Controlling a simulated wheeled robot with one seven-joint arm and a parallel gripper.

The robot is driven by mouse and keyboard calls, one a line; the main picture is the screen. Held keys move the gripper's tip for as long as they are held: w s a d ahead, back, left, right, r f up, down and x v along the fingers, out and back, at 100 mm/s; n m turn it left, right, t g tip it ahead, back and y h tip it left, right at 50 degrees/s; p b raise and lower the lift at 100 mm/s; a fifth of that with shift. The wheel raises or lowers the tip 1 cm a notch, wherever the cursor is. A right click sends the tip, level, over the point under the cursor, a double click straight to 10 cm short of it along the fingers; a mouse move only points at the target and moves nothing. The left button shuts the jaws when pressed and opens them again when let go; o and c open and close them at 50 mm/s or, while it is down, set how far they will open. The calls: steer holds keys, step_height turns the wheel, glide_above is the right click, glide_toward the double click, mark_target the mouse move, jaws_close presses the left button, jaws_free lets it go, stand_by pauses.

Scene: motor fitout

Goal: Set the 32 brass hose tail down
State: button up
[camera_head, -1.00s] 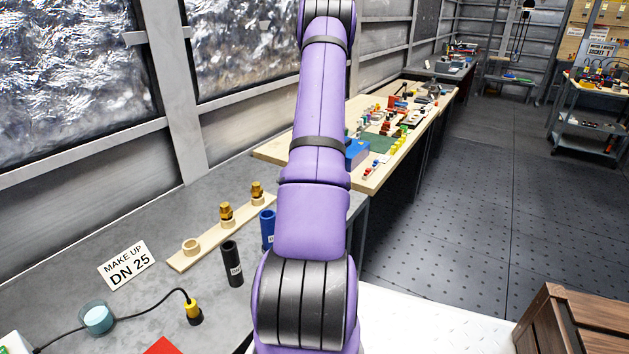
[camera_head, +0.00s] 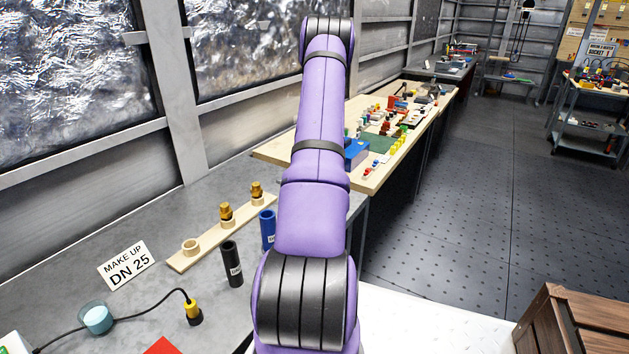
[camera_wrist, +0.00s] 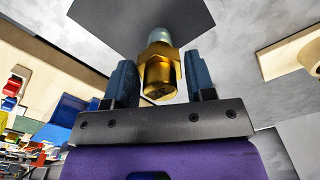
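In the wrist view my gripper (camera_wrist: 161,82) has its two blue fingers on either side of a brass hose tail (camera_wrist: 159,72). It appears shut on the fitting, though the contact faces are hard to see. The hose tail has a hexagonal collar and a pale tip pointing away from the camera, towards a dark grey angular patch (camera_wrist: 140,14). Its size marking cannot be read. Whether it touches a surface cannot be told. In the head view my arm hides the gripper and the held fitting.
A wooden strip (camera_head: 207,247) on the grey bench has an empty ring (camera_head: 190,246) and two brass fittings (camera_head: 226,212) in other rings. Black (camera_head: 232,264) and blue (camera_head: 267,229) tubes stand beside it.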

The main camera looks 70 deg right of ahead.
steer(key=shift+o, duration=1.1)
step_height(320, 180, up, 12)
steer(key=shift+r, duration=0.25)
